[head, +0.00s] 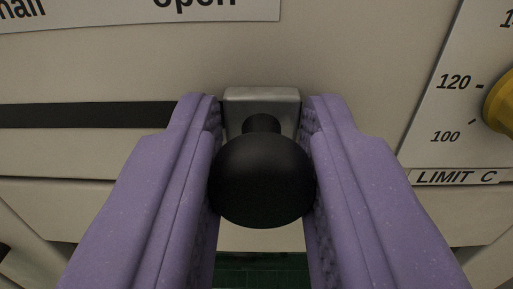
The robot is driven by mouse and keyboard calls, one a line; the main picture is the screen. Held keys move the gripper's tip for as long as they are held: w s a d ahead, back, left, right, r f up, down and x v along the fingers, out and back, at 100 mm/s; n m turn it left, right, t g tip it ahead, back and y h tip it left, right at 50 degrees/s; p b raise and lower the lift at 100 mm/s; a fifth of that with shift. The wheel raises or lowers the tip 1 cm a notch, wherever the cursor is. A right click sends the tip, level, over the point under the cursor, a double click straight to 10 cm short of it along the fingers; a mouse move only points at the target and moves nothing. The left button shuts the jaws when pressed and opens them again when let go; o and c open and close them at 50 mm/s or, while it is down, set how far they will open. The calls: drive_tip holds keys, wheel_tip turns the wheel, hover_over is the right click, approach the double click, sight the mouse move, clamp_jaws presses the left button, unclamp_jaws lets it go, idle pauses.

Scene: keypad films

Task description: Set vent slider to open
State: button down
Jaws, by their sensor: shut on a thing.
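The vent slider's round black knob (262,181) is in the middle of the head view, on a grey metal block (262,100). My gripper (262,165) has its two purple fingers on either side of the knob and is shut on it. A dark slot (85,115) runs from the left edge of the view to behind my left finger. To the right of the block no slot shows. A label (205,8) reading "Open" stands above the block and to its left, cut off by the top edge.
At the right is a dial plate (450,130) with a yellow knob (500,103), marks 100 and 120, and the words "LIMIT C" (455,177). A word ending in "mall" shows at the top left. A green surface (262,270) lies below the panel.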

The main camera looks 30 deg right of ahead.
drive_tip(key=shift+s+d, duration=0.1)
drive_tip(key=shift+d, duration=0.05)
drive_tip(key=c, duration=1)
unclamp_jaws()
drive_tip(key=shift+o, duration=0.4)
drive_tip(key=shift+s+d, duration=0.1)
drive_tip(key=shift+d, duration=0.1)
drive_tip(key=shift+a, duration=0.2)
drive_tip(key=v, duration=0.7)
drive_tip(key=shift+s+a, duration=0.15)
drive_tip(key=shift+s, duration=0.15)
